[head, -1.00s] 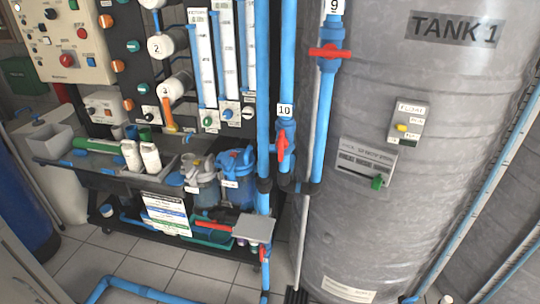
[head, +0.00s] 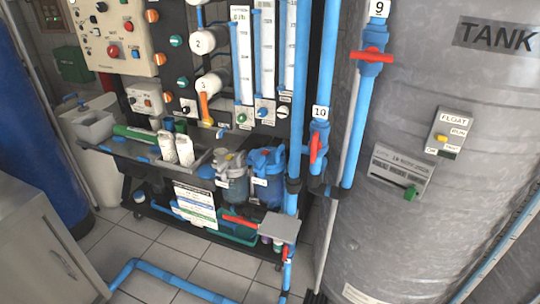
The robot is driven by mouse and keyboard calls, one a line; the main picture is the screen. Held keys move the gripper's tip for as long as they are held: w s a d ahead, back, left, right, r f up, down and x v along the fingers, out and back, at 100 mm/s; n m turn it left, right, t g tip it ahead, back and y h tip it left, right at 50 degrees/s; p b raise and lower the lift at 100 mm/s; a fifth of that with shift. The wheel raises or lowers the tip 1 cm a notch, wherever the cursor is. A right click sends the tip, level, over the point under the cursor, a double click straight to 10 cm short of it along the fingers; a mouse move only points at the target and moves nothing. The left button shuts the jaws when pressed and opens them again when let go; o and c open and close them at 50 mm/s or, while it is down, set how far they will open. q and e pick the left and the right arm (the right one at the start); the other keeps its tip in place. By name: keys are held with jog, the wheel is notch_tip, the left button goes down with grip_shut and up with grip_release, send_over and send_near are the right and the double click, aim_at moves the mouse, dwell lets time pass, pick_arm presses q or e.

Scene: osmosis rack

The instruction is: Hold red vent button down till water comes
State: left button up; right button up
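Two filter housings stand side by side at the rack's lower right: one with a grey top and clear bowl (head: 232,178), one with a blue top and blue bowl (head: 267,176). A vent button on their tops is too small to make out. Red round buttons show on the beige control panel (head: 90,35): a large one (head: 113,51) and a smaller one (head: 128,25). I cannot tell whether either is the vent button. Neither of my grippers is in view.
A grey tank (head: 440,220) fills the right. Blue pipes with red-handled valves 9 (head: 371,55) and 10 (head: 315,148) stand before it. A grey cabinet (head: 40,250) is at lower left. A blue floor pipe (head: 170,275) crosses the tiles, which are otherwise mostly clear.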

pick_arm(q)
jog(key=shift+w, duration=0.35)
